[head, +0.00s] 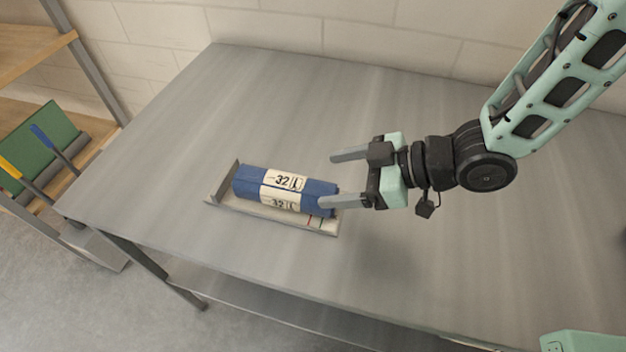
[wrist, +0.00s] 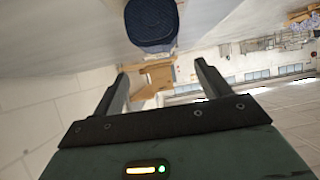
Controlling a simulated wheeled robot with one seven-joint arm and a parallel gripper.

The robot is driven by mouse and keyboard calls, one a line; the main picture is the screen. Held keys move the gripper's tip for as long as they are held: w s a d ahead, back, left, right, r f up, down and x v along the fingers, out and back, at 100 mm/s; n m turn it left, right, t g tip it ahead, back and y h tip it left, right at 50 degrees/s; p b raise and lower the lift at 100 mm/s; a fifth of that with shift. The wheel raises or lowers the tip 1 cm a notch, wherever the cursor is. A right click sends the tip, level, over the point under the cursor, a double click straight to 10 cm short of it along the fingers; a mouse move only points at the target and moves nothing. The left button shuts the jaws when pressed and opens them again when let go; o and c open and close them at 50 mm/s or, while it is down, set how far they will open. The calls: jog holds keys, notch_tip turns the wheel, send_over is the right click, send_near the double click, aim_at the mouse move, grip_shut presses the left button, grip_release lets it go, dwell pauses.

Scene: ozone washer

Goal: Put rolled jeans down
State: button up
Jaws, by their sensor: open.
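The rolled jeans (head: 285,190) are a blue roll with pale labels reading 32 and L. They lie in a shallow grey tray (head: 275,216) on the metal table. In the wrist view the end of the roll (wrist: 152,22) shows at the top, beyond the fingers. My gripper (head: 340,178) is open and empty. It is just to the right of the roll's right end, and in the head view one fingertip overlaps that end. I cannot tell whether that finger touches it.
The metal table (head: 440,255) is bare around the tray, with free room behind it and to the right. A wooden shelf (head: 25,110) with a green item (head: 45,145) and tools stands at the left. A pale block wall (head: 400,30) runs behind the table.

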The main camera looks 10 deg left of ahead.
jog(key=w+d+r+m+t+h, duration=0.1)
jog(key=d+r+m+t+h, duration=0.15)
jog(key=d+h, duration=0.2)
jog(key=w+d+r+m+t+h, duration=0.1)
jog(key=d+r+m+h, duration=0.15)
jog(key=d, duration=0.35)
jog(key=s+d+r+m+g+h, duration=0.2)
jog(key=s+d, duration=0.1)
jog(key=s, duration=0.3)
jog(key=s+d+r+m+g+h, duration=0.1)
jog(key=s+d+r+m+h, duration=0.1)
jog(key=s, duration=0.5)
jog(key=shift+s+d+m+g+h, duration=0.15)
jog(key=shift+d+m+g+h, duration=0.2)
jog(key=shift+d+m, duration=0.35)
